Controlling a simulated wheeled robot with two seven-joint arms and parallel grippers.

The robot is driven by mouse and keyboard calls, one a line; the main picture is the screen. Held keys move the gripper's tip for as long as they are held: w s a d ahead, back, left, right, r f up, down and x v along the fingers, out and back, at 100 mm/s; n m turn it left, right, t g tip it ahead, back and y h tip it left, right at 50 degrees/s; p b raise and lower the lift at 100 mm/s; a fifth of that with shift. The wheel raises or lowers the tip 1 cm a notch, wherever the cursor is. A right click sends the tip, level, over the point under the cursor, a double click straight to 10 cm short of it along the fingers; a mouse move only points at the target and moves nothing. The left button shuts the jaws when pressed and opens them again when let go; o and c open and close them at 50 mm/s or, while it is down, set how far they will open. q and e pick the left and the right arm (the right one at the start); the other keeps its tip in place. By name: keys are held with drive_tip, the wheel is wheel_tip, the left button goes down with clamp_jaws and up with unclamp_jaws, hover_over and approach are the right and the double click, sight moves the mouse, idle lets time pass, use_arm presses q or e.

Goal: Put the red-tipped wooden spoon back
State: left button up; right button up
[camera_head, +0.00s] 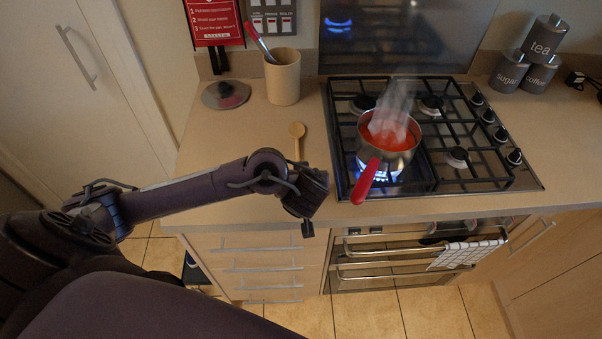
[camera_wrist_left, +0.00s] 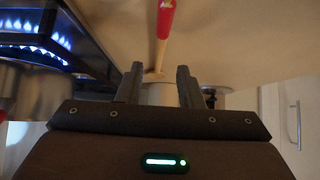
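The wooden spoon (camera_head: 297,131) lies on the counter left of the hob, bowl toward the back. My left gripper hides its handle end in the head view. In the left wrist view its red tip (camera_wrist_left: 166,18) shows at the top, with the pale handle running down toward the gap between the fingers. My left gripper (camera_head: 307,226) is near the counter's front edge; its fingers (camera_wrist_left: 158,82) are apart with nothing visibly gripped. A beige crock (camera_head: 283,80) stands at the back, holding a red-handled utensil (camera_head: 258,40). My right gripper is out of view.
A steaming pot of red food (camera_head: 388,148) sits on a lit burner of the hob (camera_head: 470,182), its red handle (camera_head: 365,182) pointing frontward. A glass lid (camera_head: 226,95) lies left of the crock. Grey canisters (camera_head: 541,42) stand at the back right.

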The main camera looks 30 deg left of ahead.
use_arm(q)
drive_tip(key=v, duration=0.6)
drive_tip(key=shift+p, duration=0.45)
drive_tip(key=shift+s+d+r, duration=0.1)
